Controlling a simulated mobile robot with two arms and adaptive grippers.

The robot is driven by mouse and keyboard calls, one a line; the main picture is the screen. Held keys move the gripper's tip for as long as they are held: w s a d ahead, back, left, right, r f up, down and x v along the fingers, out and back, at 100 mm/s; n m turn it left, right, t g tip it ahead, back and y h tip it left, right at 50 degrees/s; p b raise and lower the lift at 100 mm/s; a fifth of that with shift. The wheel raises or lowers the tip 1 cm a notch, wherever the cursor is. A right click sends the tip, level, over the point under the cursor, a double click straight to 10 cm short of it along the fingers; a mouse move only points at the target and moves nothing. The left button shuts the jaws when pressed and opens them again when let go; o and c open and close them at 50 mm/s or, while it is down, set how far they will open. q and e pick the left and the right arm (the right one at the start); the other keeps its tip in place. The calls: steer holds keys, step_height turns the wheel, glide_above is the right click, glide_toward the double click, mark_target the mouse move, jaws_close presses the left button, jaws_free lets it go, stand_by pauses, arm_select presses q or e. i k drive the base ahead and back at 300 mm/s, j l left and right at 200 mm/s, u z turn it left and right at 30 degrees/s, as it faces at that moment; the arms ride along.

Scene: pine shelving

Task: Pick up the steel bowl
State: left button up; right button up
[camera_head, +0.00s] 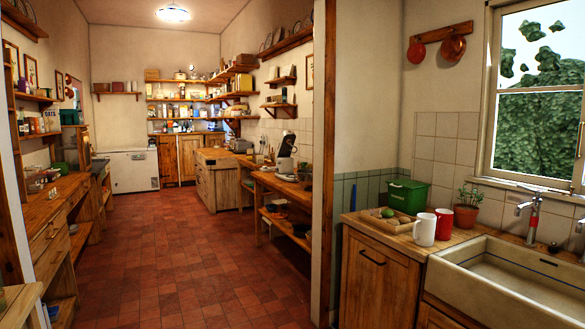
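I cannot pick out the steel bowl with certainty. Small bowl-like items (274,209) sit on the lower shelf of the side table (265,180) at the middle right, too small to tell their material. Another small rounded item (73,229) sits low under the left counter (60,205), partly in shadow. Neither of my grippers is in view.
A tiled floor (180,260) runs clear to a white chest freezer (134,170). A wall post (322,160) separates it from the sink (510,275). A white mug (424,230), red mug (444,223), tray (375,226) and green box (407,195) stand right.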

mark_target(305, 177)
steer(key=i+j+u, duration=0.1)
steer(key=i+u, duration=0.4)
steer(key=i, duration=3.1)
steer(key=i+j+z, duration=0.1)
steer(key=i, duration=1.9)
steer(key=i+z, duration=0.4)
steer(key=i+j+z, duration=0.2)
steer(key=z, duration=0.25)
steer(key=i+j+z, duration=0.65)
steer(key=z, duration=0.2)
